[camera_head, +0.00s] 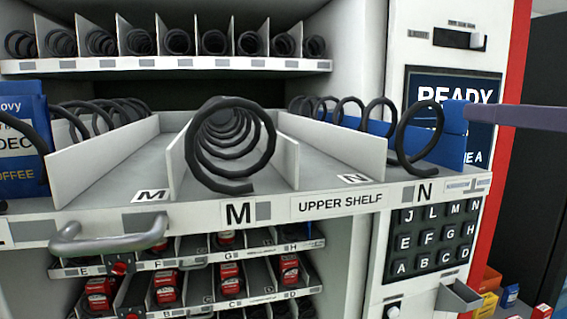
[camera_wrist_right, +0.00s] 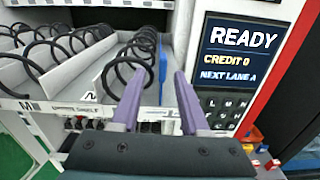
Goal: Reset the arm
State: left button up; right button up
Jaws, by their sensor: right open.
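My right gripper shows in the wrist view (camera_wrist_right: 157,80) as two purple fingers held wide apart, with nothing between their tips. In the head view, one purple finger of the right gripper (camera_head: 510,116) reaches in from the right edge, in front of the display and beside lane N. Whether the finger touches the box cannot be told. My left gripper is out of view.
The pulled-out upper shelf (camera_head: 340,201) has a metal handle (camera_head: 108,238). Lane M's coil (camera_head: 230,145) is empty. A blue coffee pack (camera_head: 22,150) stands at the left. A keypad (camera_head: 432,239) sits below the READY display (camera_head: 455,93). Small red packs (camera_head: 290,270) fill lower lanes.

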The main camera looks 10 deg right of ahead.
jog(key=s+f+m+g+h+p, duration=0.1)
jog(key=s+f+m+g+p, duration=0.2)
jog(key=f+m, duration=0.5)
jog(key=s+f+m+g+h+p, duration=0.15)
jog(key=s+f+m+g, duration=0.3)
jog(key=m, duration=0.65)
jog(key=s+a+f+m+g+p, duration=0.1)
jog(key=s+a+f+m+g, duration=0.2)
jog(key=s+m, duration=0.3)
jog(key=s+a+f+m+g+y+p, duration=0.1)
jog(key=s+a+f+m+g, duration=0.3)
jog(key=m, duration=0.5)
jog(key=shift+s+a+m+p, duration=0.35)
jog(key=shift+s+a, duration=0.4)
jog(key=shift+s, duration=0.3)
jog(key=shift+f+y, duration=0.1)
jog(key=shift+y, duration=0.15)
